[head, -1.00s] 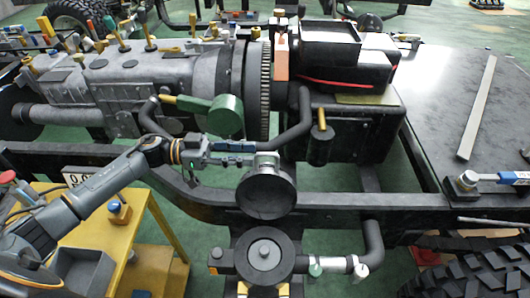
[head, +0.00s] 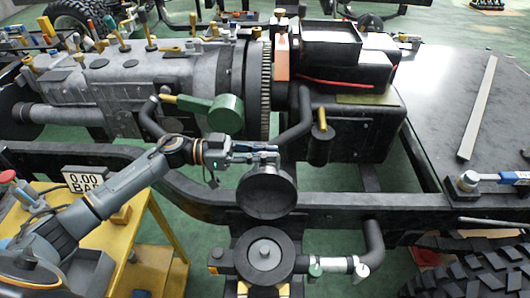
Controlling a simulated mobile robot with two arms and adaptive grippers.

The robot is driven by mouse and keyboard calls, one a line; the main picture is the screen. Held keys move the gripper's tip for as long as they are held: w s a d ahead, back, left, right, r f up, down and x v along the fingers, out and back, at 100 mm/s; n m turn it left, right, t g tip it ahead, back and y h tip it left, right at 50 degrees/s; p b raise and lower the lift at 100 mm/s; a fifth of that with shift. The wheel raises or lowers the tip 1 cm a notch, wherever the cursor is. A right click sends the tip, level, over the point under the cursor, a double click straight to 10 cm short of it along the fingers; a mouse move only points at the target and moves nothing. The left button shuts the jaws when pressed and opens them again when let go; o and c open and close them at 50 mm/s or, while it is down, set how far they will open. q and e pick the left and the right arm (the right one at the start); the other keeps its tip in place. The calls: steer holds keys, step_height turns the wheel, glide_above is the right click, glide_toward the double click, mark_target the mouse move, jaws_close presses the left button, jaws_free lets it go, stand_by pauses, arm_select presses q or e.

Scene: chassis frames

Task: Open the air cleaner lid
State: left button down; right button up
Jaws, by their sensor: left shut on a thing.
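The air cleaner (head: 264,254) is a round black housing in the lower middle of the head view, with a small round knob or post at its centre. Its lid (head: 265,192), a round dark dish, stands raised above and behind the housing, its hollow face turned towards me. My left gripper (head: 266,153) reaches in from the left and is shut at the lid's top edge. The fingers hide the exact part of the lid that is held. My right gripper is out of view.
A black chassis rail (head: 400,205) runs behind the lid. The engine block (head: 160,85) and a green-ended part (head: 226,113) lie beyond. A yellow cart (head: 160,232) with a gauge sign (head: 85,179) stands left, close under my arm. A pipe (head: 372,245) leaves the housing at right.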

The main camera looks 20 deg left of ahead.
arm_select(q)
steer(key=shift+m, duration=0.6)
steer(key=s+p, duration=0.2)
steer(key=p, duration=0.1)
steer(key=s+d+r+p, duration=0.1)
steer(key=s, duration=0.1)
steer(key=shift+s+d, duration=0.1)
steer(key=c, duration=1.4)
jaws_free()
